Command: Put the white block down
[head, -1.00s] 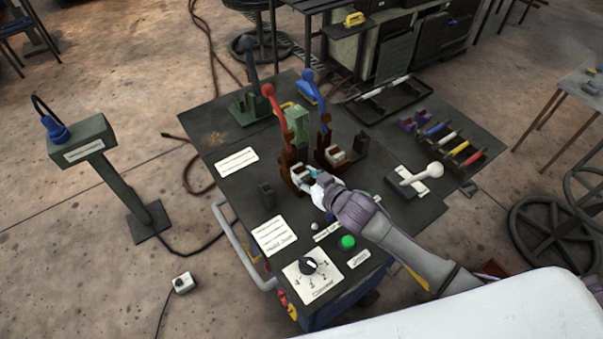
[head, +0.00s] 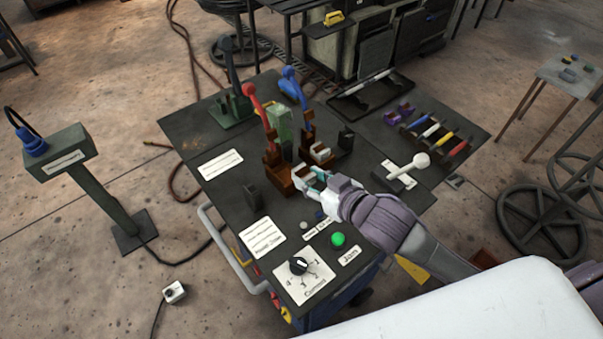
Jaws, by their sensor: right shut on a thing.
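My right gripper (head: 316,180) reaches in from the lower right and is shut on a white block (head: 305,179). It holds the block just right of the brown holder (head: 281,182) below the red-handled lever (head: 258,105). The gripper partly covers the block, and I cannot tell whether the block touches the table. A second whitish block (head: 321,150) sits in the brown holder by the blue-handled lever (head: 297,90). My left gripper is not in view.
On the dark table (head: 215,190) stand a white-knobbed lever (head: 420,161), a green button (head: 338,239), a numbered dial (head: 299,265) and a small dark upright block (head: 252,196). A rack of coloured bars (head: 437,133) lies at right. Bare tabletop shows at left.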

